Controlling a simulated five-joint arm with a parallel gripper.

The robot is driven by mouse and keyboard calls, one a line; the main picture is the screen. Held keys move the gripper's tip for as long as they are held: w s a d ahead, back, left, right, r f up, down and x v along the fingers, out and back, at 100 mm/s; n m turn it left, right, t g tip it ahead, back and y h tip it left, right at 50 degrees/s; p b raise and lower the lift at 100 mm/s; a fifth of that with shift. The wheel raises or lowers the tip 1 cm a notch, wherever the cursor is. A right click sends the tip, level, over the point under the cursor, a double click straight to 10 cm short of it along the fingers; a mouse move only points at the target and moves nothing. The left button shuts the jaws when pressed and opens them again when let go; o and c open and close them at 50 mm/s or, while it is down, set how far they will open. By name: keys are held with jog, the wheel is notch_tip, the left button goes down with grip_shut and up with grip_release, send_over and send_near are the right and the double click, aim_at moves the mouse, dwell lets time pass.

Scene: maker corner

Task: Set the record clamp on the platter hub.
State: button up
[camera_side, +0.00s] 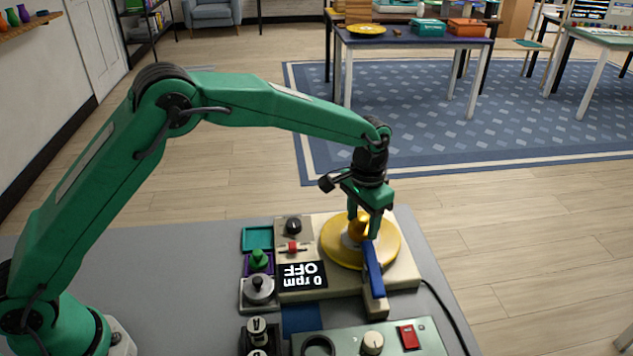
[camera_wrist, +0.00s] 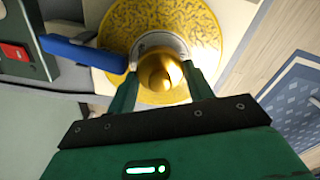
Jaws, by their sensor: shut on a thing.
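A brass-coloured record clamp (camera_wrist: 160,72) sits between the two fingers of my gripper (camera_wrist: 162,74), which is shut on it. In the side view, my gripper (camera_side: 362,226) points down over the middle of the yellow platter (camera_side: 390,243), with the clamp (camera_side: 357,226) partly hidden by the fingers. In the wrist view the patterned platter (camera_wrist: 108,32) lies below the clamp, with a pale grey centre (camera_wrist: 150,40) around it. The hub itself is hidden under the clamp. I cannot tell whether the clamp touches it.
A display (camera_side: 302,275) reads OFF and 0 rpm. Left of the deck are a teal tray (camera_side: 257,240), a green knob (camera_side: 258,259) and a silver knob (camera_side: 259,287). A control panel (camera_side: 340,342) stands in front.

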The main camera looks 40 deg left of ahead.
jog(key=shift+f, duration=0.4)
dwell(1.3)
jog(key=o, duration=1)
jog(key=shift+o, duration=1.1)
jog(key=shift+d, duration=0.15)
jog(key=shift+c, duration=1.3)
